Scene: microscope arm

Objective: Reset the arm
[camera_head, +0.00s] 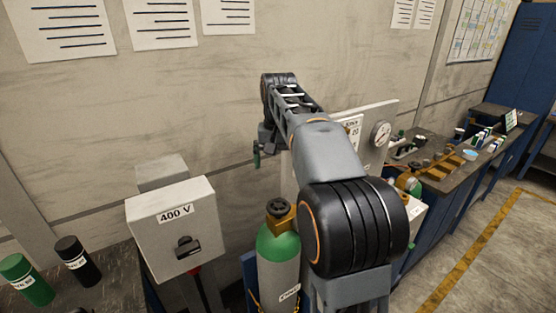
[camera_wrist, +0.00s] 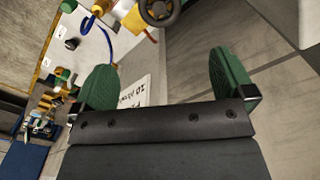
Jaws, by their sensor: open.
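My arm reaches forward and away across the middle of the head view, its big black joint close to the camera. My gripper (camera_head: 258,155) hangs at the far end of the arm, small, with a green fingertip showing in front of the bare wall. In the wrist view my gripper (camera_wrist: 165,72) shows two green finger pads spread wide apart. It is open, with nothing held between the pads. A white label with upside-down print shows beyond the left pad.
A grey 400 V box (camera_head: 172,228) stands at left. A green gas cylinder (camera_head: 279,262) stands beside my arm. A panel with a round gauge (camera_head: 381,133) is partly hidden behind the arm. A cluttered bench runs right. The wrist view shows a dark handwheel (camera_wrist: 160,12) and blue hose (camera_wrist: 108,42).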

